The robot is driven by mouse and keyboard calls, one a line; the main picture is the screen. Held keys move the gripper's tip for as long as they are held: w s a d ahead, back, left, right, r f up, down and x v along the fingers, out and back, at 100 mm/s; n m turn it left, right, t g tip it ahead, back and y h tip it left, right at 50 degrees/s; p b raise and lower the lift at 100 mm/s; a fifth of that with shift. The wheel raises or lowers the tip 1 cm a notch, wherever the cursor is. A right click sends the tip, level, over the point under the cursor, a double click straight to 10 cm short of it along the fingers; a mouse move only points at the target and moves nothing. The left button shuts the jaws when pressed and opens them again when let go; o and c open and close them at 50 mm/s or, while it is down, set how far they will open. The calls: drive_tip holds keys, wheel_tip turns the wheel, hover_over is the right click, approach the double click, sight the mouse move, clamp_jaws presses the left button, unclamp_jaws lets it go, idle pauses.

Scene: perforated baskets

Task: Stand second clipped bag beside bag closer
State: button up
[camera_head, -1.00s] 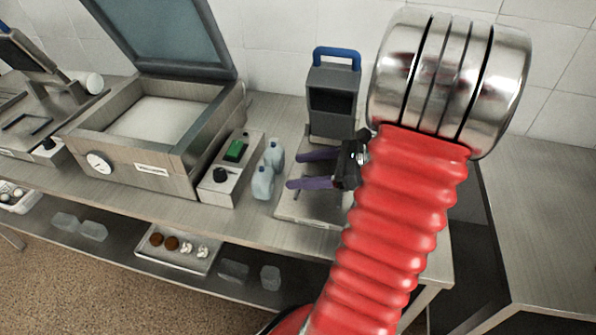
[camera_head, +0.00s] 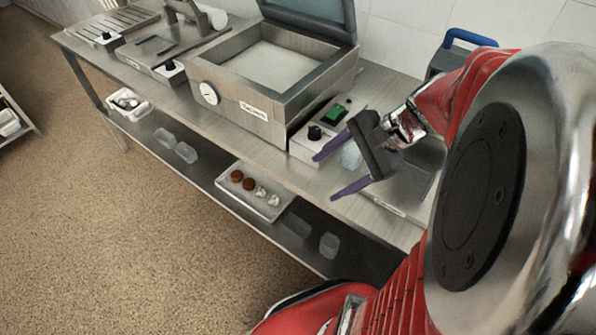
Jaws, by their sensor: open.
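My gripper (camera_head: 326,177) has two purple fingers, spread open with nothing between their tips. It is over the front edge of the steel table, close to a pale blue, translucent bag-like thing (camera_head: 350,156). The gripper covers part of that thing, and a second similar one is not clearly visible. The grey machine with a blue handle (camera_head: 470,38), likely the bag closer, stands at the back right. Clear, box-like or bag-like things lie on the lower shelf, one near the right (camera_head: 328,245). I cannot make out clips.
An open steel chamber machine (camera_head: 268,85) with a raised lid and gauge stands mid-table. A control box with a green switch (camera_head: 335,115) is beside it. A tray (camera_head: 228,192) with brown and white pieces and a white basket (camera_head: 140,115) sit on the lower shelf.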

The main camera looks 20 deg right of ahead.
drive_tip(key=s+a+r+n+t+h, duration=0.1)
drive_tip(key=s+a+r+n+h, duration=0.3)
drive_tip(key=a+n, duration=0.5)
drive_tip(key=shift+a+r+n+t+h, duration=0.3)
drive_tip(key=shift+r+n+h, duration=1.05)
drive_tip(key=shift+n, duration=2.45)
drive_tip(key=shift+d+r+y, duration=0.15)
drive_tip(key=shift+r+y, duration=0.05)
drive_tip(key=shift+y, duration=0.05)
